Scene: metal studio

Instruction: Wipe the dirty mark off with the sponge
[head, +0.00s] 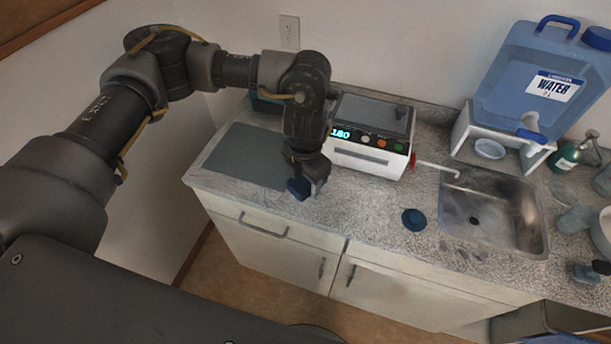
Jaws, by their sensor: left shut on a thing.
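My left gripper (305,178) points down over the front part of the grey speckled counter (350,215), just right of a flat grey-green panel (245,157). It is shut on a small dark blue block, which looks like the sponge (298,189). The gripper partly hides the sponge, and I cannot tell whether it touches the counter. I cannot make out a dirty mark on the counter; the gripper and sponge may cover it. My right gripper is not in view.
A white device with a lit display (370,145) stands just right of the gripper. A dark blue round object (414,219) lies left of the metal sink (490,212). A blue water container (540,80) stands at the back right. The counter's front edge is close to the sponge.

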